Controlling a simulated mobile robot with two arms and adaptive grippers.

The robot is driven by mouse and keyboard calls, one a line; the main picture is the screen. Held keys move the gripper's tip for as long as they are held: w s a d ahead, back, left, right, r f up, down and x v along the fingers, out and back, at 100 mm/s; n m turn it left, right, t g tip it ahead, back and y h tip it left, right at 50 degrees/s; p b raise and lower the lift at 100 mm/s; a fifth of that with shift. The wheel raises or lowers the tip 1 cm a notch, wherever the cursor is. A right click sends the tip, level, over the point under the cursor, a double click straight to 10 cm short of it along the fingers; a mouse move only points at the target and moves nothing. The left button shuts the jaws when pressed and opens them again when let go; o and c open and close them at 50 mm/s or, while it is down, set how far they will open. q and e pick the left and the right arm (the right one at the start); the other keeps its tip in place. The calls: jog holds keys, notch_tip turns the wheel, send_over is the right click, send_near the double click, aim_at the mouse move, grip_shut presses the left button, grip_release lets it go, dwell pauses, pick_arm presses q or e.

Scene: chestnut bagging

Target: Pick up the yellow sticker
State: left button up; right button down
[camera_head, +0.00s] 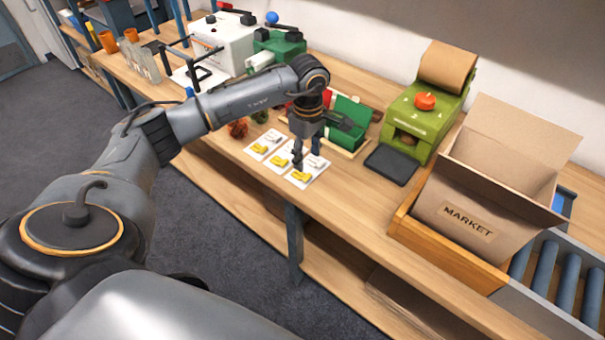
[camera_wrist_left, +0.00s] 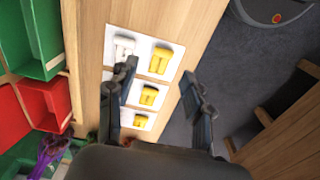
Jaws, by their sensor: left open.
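Several yellow stickers lie on white cards near the table's front edge; one yellow sticker (camera_head: 300,176) is on the card nearest the market box. In the left wrist view, one yellow sticker (camera_wrist_left: 159,60) lies between my fingers' line, with another yellow sticker (camera_wrist_left: 149,95) closer to the gripper. White stickers (camera_head: 317,162) sit beside the yellow ones, and one white sticker (camera_wrist_left: 123,47) shows in the left wrist view. My left gripper (camera_head: 306,160) is open, pointing down just above the cards; it also shows in the left wrist view (camera_wrist_left: 158,85). My right gripper is not seen.
A green bin (camera_head: 348,122) stands behind the cards. A green machine (camera_head: 420,108) with a dark pad (camera_head: 391,165) is to the right, then an open cardboard box (camera_head: 470,212) marked MARKET. The table's front edge is close to the cards.

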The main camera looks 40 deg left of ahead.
aim_at(304, 178)
pick_arm(q)
jog(key=f, duration=0.1)
jog(key=f+p, duration=0.1)
jog(key=f, duration=0.3)
jog(key=shift+s+a+f+p, duration=0.25)
jog(key=shift+p, duration=0.1)
jog(key=shift+f, duration=0.3)
jog(key=c, duration=0.8)
